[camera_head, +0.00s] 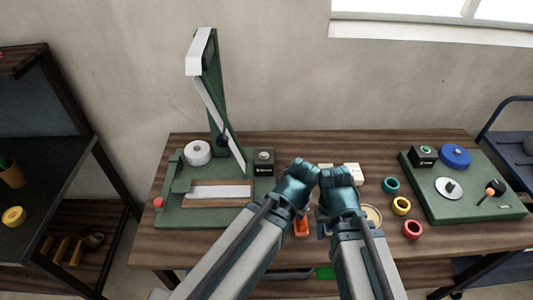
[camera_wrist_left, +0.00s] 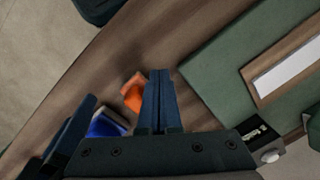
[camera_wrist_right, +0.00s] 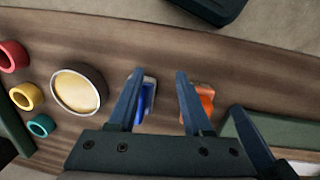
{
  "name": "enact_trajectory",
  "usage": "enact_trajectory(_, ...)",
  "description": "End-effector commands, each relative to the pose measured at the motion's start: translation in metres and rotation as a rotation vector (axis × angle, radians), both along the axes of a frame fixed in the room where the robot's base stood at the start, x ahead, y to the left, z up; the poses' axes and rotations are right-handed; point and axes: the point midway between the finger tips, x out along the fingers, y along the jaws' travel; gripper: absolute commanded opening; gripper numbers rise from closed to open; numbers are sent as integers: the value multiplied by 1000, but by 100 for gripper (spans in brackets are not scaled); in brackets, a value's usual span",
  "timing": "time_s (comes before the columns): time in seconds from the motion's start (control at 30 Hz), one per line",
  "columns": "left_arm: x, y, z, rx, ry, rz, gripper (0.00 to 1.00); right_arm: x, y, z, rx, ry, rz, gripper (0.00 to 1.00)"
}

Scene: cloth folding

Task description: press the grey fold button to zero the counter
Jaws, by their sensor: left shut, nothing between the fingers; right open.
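A black box (camera_head: 264,169) with a grey button (camera_head: 263,156) on top stands at the right edge of the left green station. The left wrist view also shows the grey button (camera_wrist_left: 270,156) at lower right, beside the box's white lettering. My left gripper (camera_wrist_left: 160,78) is shut and empty, pointing down over the table to one side of the box, apart from the button. My right gripper (camera_wrist_right: 159,76) is open above the table, with a blue item (camera_wrist_right: 147,97) seen between its fingers. In the head view my wrists hide both sets of fingertips.
The left station has a tall post (camera_head: 214,90), a white roll (camera_head: 197,152) and a white strip (camera_head: 220,192) on wood. An orange item (camera_wrist_right: 204,97) lies near the blue one. Coloured rings (camera_head: 401,205) and a second green station (camera_head: 460,205) are at right.

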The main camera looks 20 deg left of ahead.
Motion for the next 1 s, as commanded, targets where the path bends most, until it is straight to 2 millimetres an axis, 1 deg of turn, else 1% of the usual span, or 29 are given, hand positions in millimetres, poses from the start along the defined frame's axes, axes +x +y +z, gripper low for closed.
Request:
enact_trajectory(0.07,12,4,7,19,-25,21,0,0,0,6,0,0,0,50)
enact_trajectory(0.13,34,13,17,57,-74,61,0,0,0,15,0,0,0,50)
enact_trajectory(0.17,46,19,23,79,-102,84,0,0,0,20,0,0,0,50)
enact_trajectory(0.2,63,27,32,110,-146,116,0,0,0,27,0,0,0,50)
enact_trajectory(0.27,92,41,48,161,-220,168,0,0,0,37,0,0,0,50)
enact_trajectory(0.3,110,51,58,195,-271,201,0,0,0,43,0,0,0,50)
enact_trajectory(0.4,151,75,84,268,-393,270,0,0,0,57,0,0,0,50)
enact_trajectory(0.5,185,95,109,326,-499,320,0,0,0,68,0,0,0,50)
enact_trajectory(0.6,209,110,128,367,-583,352,0,0,0,76,0,0,0,50)
enact_trajectory(0.7,223,119,140,392,-637,370,0,0,0,80,0,0,0,50)
enact_trajectory(0.8,230,124,146,404,-663,379,0,0,0,81,0,0,0,50)
enact_trajectory(1.0,231,125,146,407,-670,380,0,0,0,80,0,0,0,50)
